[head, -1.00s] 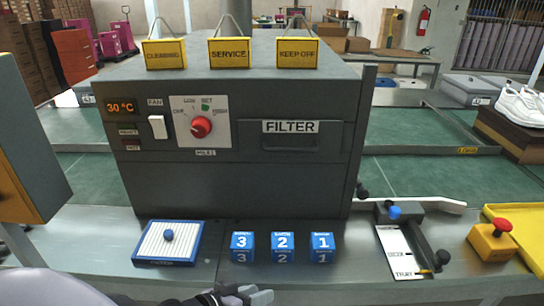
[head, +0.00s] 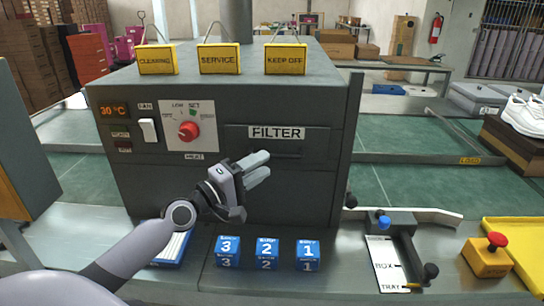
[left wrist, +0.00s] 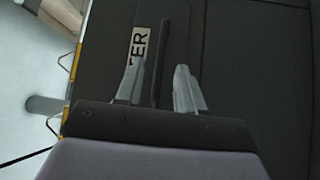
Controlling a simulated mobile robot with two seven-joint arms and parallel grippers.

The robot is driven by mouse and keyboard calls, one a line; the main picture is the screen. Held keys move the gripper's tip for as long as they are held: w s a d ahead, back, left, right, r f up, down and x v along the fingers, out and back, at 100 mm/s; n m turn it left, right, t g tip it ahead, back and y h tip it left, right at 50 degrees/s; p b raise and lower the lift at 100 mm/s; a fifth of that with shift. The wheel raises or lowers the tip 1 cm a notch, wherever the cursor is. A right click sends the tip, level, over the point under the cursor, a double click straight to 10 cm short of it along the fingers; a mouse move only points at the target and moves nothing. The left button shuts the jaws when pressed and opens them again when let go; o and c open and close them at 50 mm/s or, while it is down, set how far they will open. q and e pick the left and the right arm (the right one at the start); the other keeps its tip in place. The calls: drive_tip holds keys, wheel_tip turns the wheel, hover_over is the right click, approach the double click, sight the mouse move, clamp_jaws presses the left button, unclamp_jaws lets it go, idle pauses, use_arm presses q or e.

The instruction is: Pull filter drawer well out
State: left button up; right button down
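The filter drawer (head: 318,137) is a dark grey panel with a white FILTER label (head: 276,133) on the front of the grey machine. It looks flush with the face. My left gripper (head: 262,168) is just in front of it, below the label, and hides part of the handle. In the left wrist view, the two pale fingers of my left gripper (left wrist: 158,88) stand apart. The dark handle bar (left wrist: 165,45) runs between them, with a gap to each finger. I cannot tell how deep the bar sits between them. My right gripper is not in view.
A red knob (head: 189,131) and white switch (head: 148,130) are left of the drawer. Yellow signs (head: 219,59) stand on top of the machine (head: 310,190). Several blue numbered blocks (head: 267,254) stand on the bench below my left gripper.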

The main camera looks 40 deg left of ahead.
sight(278, 128)
use_arm(q)
drive_tip(key=shift+p+x, duration=0.35)
drive_tip(key=shift+x, duration=1.8)
clamp_jaws()
